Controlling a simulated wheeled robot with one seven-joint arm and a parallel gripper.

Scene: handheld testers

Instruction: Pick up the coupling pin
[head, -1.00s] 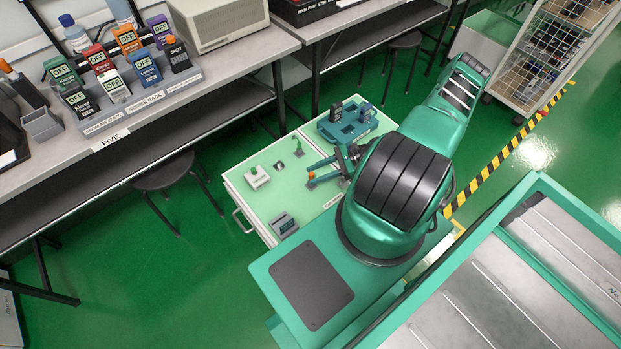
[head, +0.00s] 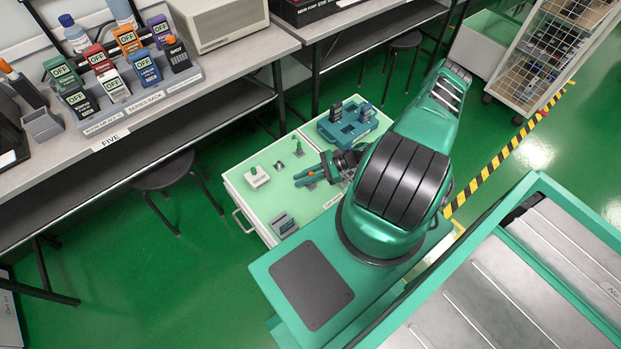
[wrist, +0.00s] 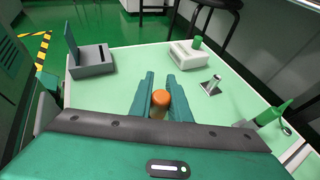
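The coupling pin appears to be the upright piece with a round orange top (wrist: 160,98), standing on the pale green cart top; its lower part is hidden. It also shows as a small orange spot in the head view (head: 311,173). My gripper (wrist: 160,92) has its two teal fingers on either side of the pin, close against it, and looks shut on it. In the head view my gripper (head: 308,176) is low over the cart top.
A white block with a green knob (wrist: 190,52), a small metal-based piece (wrist: 211,86) and a green pointed piece (wrist: 271,114) stand nearby. A grey box with a raised flap (wrist: 92,62) is on the other side. A teal tray (head: 347,126) stands behind.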

